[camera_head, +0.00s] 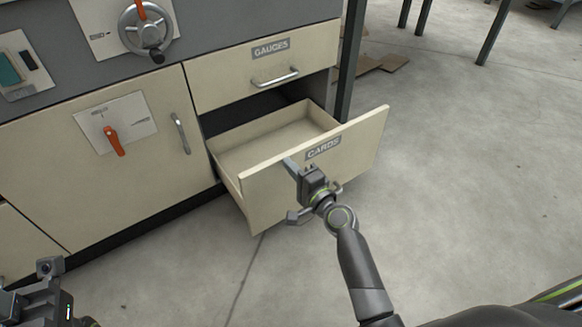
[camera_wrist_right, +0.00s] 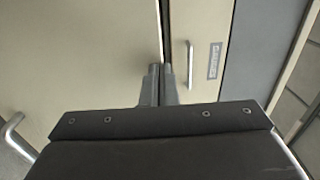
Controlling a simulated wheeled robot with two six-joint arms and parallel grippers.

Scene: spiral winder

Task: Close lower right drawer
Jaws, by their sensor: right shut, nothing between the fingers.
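The lower right drawer, labelled CARDS, is pulled well out of the cabinet and looks empty inside; its cream front (camera_head: 355,145) faces me. The drawer front also fills the left of the right wrist view (camera_wrist_right: 85,55), with its handle (camera_wrist_right: 12,130) at the edge. My right gripper (camera_head: 296,168) is shut and empty, at the drawer front near its top edge, left of the label. Its fingertips (camera_wrist_right: 160,75) are together in the wrist view; I cannot tell whether they touch the panel. My left gripper (camera_head: 48,272) is at the lower left, away from the drawer, its jaws unclear.
The GAUGES drawer (camera_head: 265,65) above is shut. A cabinet door (camera_head: 155,165) with a handle and an orange switch (camera_head: 114,140) is on the left. A handwheel (camera_head: 146,28) is above. Grey floor (camera_head: 470,170) lies clear on the right; flat cardboard (camera_head: 380,65) lies behind.

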